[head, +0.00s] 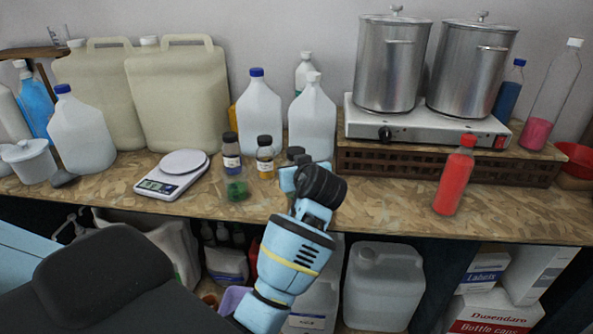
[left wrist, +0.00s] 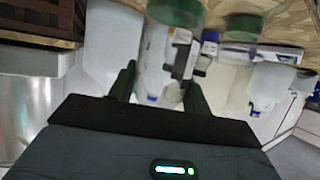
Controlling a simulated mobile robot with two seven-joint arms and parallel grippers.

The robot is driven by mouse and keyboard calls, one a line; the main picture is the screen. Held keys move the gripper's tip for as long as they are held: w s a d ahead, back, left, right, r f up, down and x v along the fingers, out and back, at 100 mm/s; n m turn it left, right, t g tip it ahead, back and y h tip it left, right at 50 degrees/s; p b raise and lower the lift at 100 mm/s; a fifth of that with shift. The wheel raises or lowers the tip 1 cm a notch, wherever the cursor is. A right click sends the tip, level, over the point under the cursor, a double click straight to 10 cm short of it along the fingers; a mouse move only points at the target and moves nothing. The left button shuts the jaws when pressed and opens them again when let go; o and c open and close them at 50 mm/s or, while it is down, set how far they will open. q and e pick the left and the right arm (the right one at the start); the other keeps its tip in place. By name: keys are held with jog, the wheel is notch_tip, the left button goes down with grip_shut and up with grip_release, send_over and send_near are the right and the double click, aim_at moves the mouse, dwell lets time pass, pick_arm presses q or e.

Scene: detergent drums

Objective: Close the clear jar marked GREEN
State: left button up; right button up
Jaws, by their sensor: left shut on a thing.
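The clear jar with green contents (head: 236,188) stands open-topped near the front of the bench, left of my left gripper. It appears in the left wrist view (left wrist: 243,24), upside down and blurred; its marking is not readable. My left gripper (head: 296,180) is over the bench to the right of that jar, with its fingers mostly hidden behind my wrist in the head view. My right gripper is not in view.
A jar with blue contents (head: 232,158) and one with yellow (head: 265,158) stand behind the green one. A dark cap (head: 295,153) shows behind my gripper. A scale (head: 172,177) is left, a red bottle (head: 455,178) right. Bench between gripper and red bottle is clear.

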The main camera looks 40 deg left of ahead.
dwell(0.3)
pick_arm(q)
jog(key=shift+o, duration=1.3)
jog(key=c, duration=0.7)
jog(key=shift+s+d+f+m+t, duration=0.1)
jog(key=shift+d+f+m+t, duration=0.1)
jog(key=shift+d+m+t, duration=0.15)
jog(key=s+d+f+m+t+h, duration=0.1)
jog(key=s+d+m+h, duration=0.1)
jog(key=d, duration=0.3)
jog(key=s+d+f+m+t+h, duration=0.1)
jog(key=s+d+m+t+h, duration=0.1)
jog(key=s+d+m+h, duration=0.1)
jog(key=s+d+f+m+t+h, duration=0.1)
jog(key=s+d+m+h, duration=0.2)
jog(key=d, duration=0.5)
jog(key=shift+s+d+m+h, duration=0.1)
jog(key=shift+s+m+h, duration=0.1)
jog(key=shift+m+h, duration=0.85)
jog(key=shift+n+h, duration=0.25)
jog(key=shift+n, duration=0.05)
